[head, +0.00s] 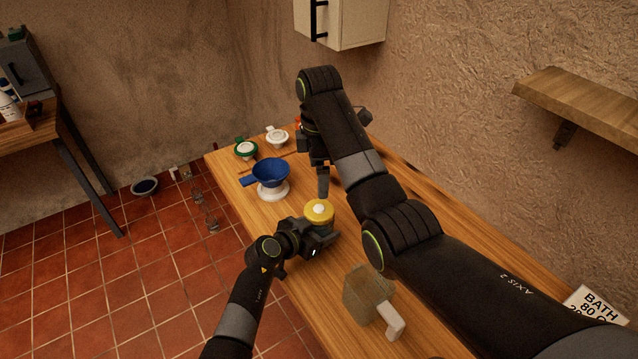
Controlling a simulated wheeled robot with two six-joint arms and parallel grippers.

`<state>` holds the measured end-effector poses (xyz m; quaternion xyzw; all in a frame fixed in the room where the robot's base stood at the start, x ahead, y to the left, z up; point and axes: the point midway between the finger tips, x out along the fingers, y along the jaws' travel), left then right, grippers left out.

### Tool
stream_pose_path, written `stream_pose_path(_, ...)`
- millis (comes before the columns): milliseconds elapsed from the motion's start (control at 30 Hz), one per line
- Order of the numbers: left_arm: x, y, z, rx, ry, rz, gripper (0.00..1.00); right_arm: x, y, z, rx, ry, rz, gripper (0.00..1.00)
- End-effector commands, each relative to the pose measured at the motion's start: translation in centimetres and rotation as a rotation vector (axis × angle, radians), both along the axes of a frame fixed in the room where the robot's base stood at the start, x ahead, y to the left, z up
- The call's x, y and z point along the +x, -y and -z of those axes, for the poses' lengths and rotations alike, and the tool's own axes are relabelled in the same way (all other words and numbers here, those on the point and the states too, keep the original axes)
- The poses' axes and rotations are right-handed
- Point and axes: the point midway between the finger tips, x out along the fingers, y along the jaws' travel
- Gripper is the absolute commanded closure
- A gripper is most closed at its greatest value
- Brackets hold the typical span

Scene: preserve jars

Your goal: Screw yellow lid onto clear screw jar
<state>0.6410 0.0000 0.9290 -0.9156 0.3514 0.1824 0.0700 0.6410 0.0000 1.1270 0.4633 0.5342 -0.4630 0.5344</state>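The yellow lid (319,211), with a pale round knob on top, shows in the head view near the middle of the table. It sits level, right at the tips of my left gripper (318,230). The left fingers are close against the lid or what is under it; I cannot tell whether they are shut. No clear jar can be made out under the lid; the gripper hides that spot. My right gripper (321,175) points down just behind the lid, apart from it, and one dark finger shows plainly. Its opening is hidden by the arm.
A blue funnel (270,172) stands on a white base behind and left. Green-rimmed (246,149) and white (277,137) handled items lie at the far end. A cloudy block-shaped container (367,293) with a white handle stands in front. Transparent objects (198,194) lie on the floor.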

Motion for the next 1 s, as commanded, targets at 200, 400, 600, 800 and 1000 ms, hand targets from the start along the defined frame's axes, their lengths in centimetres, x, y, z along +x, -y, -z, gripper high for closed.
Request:
stream_pose_path(200, -0.02, -0.01, 0.05, 0.001, -0.001, 0.0, 0.96, -0.01, 0.02, -0.67, 0.0, 0.0, 0.0, 0.08)
stream_pose_path(400, -0.02, -0.01, 0.05, 0.001, -0.001, 0.0, 0.27, -0.01, 0.01, -0.64, 0.0, 0.0, 0.0, 0.08)
stream_pose_path(600, -0.01, -0.01, 0.04, 0.001, -0.001, 0.0, 0.07, -0.01, 0.01, -0.61, 0.0, 0.0, 0.0, 0.08)
stream_pose_path(800, -0.01, -0.01, 0.01, 0.0, 0.0, 0.0, 0.07, -0.01, 0.0, -0.61, 0.0, 0.0, 0.0, 0.08)
stream_pose_path(1000, -0.67, -0.63, -0.37, -0.001, -0.001, 0.0, 0.07, -0.01, -0.01, -0.97, 0.0, 0.0, -0.001, 0.08)
